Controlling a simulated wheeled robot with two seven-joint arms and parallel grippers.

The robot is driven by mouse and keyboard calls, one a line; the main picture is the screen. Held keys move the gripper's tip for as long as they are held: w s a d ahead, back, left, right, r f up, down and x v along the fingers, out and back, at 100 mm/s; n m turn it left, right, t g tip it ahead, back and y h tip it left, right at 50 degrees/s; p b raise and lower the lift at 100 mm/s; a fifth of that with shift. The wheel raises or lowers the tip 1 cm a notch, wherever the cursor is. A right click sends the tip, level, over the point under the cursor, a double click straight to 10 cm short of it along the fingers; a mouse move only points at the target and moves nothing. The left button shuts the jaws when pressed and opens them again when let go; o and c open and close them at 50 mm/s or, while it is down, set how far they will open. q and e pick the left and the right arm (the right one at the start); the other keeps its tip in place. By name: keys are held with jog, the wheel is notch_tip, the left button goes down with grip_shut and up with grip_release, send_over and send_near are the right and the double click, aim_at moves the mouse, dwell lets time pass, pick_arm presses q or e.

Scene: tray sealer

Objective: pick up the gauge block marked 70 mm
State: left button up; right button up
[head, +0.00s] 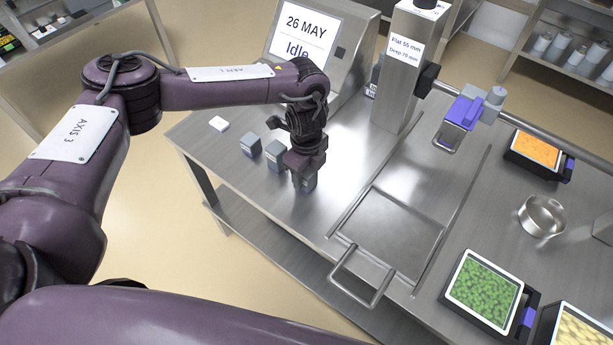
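Small grey gauge blocks stand in a row on the left part of the steel table: one at the left (250,146), one in the middle (275,153), and one at the right (309,182), partly hidden by my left gripper. Their markings are too small to read, so I cannot tell which is the 70 mm one. My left gripper (305,178) points down at the right block, with its fingers at or around it. Whether they are closed on it is unclear. My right gripper is not in view.
A steel column (398,85) labelled "Flat 55 mm, Deep 70 mm" and a screen (305,35) reading "26 MAY Idle" stand behind. A white item (219,124) lies at left. A framed plate with a handle (362,290) and food trays (482,288) are right.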

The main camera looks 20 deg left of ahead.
pick_arm(q)
jog(key=c, duration=0.9)
jog(key=shift+r, duration=0.1)
